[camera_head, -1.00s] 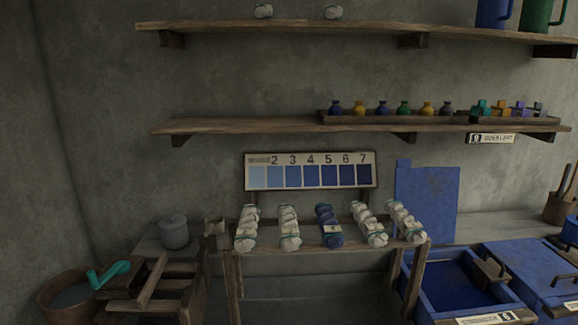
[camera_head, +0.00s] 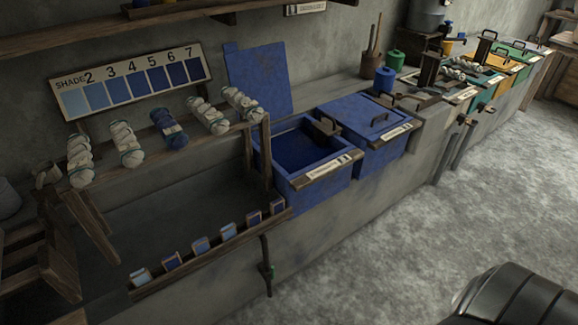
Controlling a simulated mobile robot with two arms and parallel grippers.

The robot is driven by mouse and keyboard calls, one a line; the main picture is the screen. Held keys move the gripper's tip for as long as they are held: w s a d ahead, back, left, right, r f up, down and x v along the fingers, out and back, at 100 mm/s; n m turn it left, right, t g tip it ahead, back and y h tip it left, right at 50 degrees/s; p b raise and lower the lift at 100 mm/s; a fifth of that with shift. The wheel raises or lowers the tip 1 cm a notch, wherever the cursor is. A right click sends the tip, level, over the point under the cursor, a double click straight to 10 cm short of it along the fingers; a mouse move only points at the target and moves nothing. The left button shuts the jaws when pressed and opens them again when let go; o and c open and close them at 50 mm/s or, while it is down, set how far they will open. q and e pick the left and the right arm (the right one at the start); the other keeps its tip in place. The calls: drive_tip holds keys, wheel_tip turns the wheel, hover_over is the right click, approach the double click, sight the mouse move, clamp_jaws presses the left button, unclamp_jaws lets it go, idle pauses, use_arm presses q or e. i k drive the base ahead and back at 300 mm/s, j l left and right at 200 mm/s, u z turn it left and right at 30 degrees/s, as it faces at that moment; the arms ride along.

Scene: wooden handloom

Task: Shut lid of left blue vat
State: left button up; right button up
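The left blue vat (camera_head: 318,182) stands in the middle of the picture, open, with dark blue dye inside. Its blue lid (camera_head: 259,82) stands upright behind it, leaning near the wall. A small dark wooden block (camera_head: 326,127) sits at the vat's right rim. A black rounded part of my own body shows at the lower right. Neither of my grippers is in view.
A second blue vat with its lid (camera_head: 366,115) shut adjoins on the right. Yarn skeins hang on a wooden rack (camera_head: 256,150) to the left, below the shade chart (camera_head: 130,80). Orange and green vats stand farther right. The grey floor (camera_head: 390,240) in front is clear.

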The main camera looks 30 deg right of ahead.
sight(261, 73)
drive_tip(key=i+l+z, duration=0.15)
drive_tip(key=z, duration=0.3)
drive_tip(key=i+l+z, duration=0.15)
drive_tip(key=z, duration=0.3)
drive_tip(key=i+l+z, duration=0.1)
drive_tip(key=z, duration=0.3)
drive_tip(key=i, duration=0.05)
